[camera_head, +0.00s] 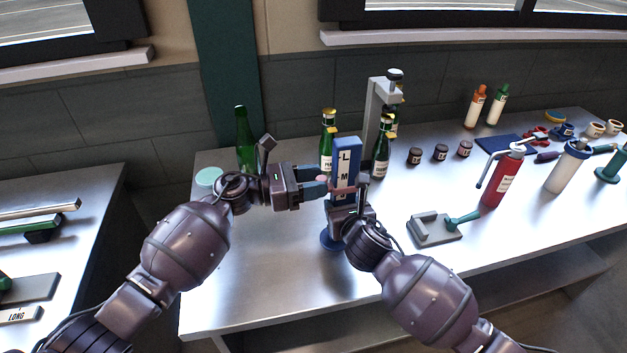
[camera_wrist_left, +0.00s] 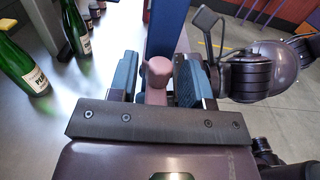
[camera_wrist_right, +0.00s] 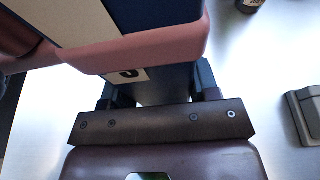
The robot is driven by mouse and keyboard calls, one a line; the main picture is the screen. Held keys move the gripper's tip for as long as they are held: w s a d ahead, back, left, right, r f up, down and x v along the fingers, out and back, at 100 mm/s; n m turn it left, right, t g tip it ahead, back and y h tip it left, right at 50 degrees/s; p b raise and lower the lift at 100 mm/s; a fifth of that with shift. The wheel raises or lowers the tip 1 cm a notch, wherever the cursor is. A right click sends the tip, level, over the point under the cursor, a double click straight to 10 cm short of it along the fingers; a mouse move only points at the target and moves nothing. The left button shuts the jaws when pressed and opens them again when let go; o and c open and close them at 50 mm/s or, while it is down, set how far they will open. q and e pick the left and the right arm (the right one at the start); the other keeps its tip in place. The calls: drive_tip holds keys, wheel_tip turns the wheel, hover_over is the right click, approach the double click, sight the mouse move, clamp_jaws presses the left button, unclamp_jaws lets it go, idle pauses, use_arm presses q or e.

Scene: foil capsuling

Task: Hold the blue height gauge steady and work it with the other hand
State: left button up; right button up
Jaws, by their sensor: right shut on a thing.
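The blue height gauge (camera_head: 346,156) stands upright on the metal table, with a white scale marked L and M on its column. A pink slider crosses the column, and its pink knob (camera_wrist_left: 158,72) shows in the left wrist view. My right gripper (camera_head: 350,210) is shut on the lower blue column, below the slider, which also shows in the right wrist view (camera_wrist_right: 150,48). My left gripper (camera_head: 318,187) is open at the left of the gauge, with its fingers on either side of the knob. The gauge's round blue base (camera_head: 328,241) is partly hidden by my right gripper.
Green bottles (camera_head: 245,140) stand behind and beside the gauge, near a grey stand (camera_head: 375,110). A grey fixture with a green handle (camera_head: 462,219) and a red bottle (camera_head: 503,178) are to the right. The table's front left is clear.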

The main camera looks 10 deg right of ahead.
use_arm(q)
clamp_jaws()
wheel_tip(320, 180, up, 10)
drive_tip(key=shift+f, duration=0.2)
use_arm(e)
drive_tip(key=shift+f, duration=0.1)
use_arm(q)
drive_tip(key=shift+o, duration=1)
unclamp_jaws()
drive_tip(key=shift+f, duration=0.1)
drive_tip(key=a, duration=1.2)
drive_tip(key=shift+s, duration=0.2)
use_arm(e)
drive_tip(key=o, duration=1.3)
